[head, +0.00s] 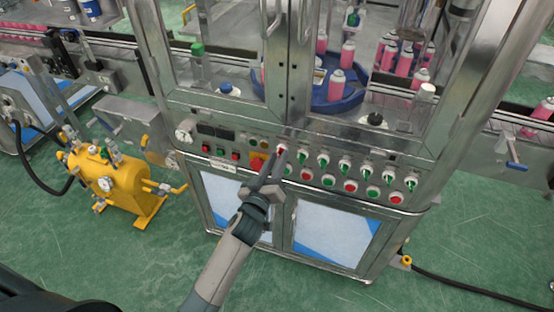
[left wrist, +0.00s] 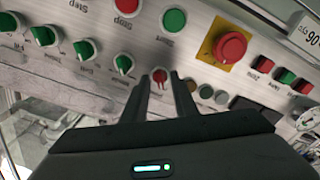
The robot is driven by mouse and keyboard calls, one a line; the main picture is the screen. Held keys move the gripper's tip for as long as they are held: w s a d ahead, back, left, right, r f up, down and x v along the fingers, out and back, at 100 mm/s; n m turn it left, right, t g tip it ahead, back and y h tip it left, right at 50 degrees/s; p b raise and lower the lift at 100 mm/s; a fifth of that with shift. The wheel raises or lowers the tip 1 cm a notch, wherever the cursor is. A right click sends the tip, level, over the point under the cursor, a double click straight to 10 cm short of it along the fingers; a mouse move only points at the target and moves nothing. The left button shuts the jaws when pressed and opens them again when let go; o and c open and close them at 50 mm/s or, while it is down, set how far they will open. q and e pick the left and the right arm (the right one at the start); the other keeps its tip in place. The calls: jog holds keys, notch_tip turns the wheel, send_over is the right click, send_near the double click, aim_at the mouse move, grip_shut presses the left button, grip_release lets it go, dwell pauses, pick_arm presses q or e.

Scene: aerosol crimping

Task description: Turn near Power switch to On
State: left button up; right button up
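The grey control panel (head: 228,152) runs across the front of the machine. A small red rotary switch (left wrist: 160,76) with a pale collar sits in the upper row; I take it as the Power switch, though I see no readable label on it. It also shows in the head view (head: 281,149), just beyond my fingers. My left gripper (head: 273,160) points at the panel. In the left wrist view its two fingers (left wrist: 161,92) are apart, with the red switch between their tips. I cannot tell whether they touch it. My right gripper is not in view.
Green rotary switches (left wrist: 123,63) stand beside the red one. A red emergency button on a yellow plate (left wrist: 229,47) and a green push button (left wrist: 174,20) are close by. Glass doors (head: 343,60) are above the panel. A yellow tank (head: 110,178) stands at the left.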

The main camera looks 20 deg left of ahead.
pick_arm(q)
grip_shut()
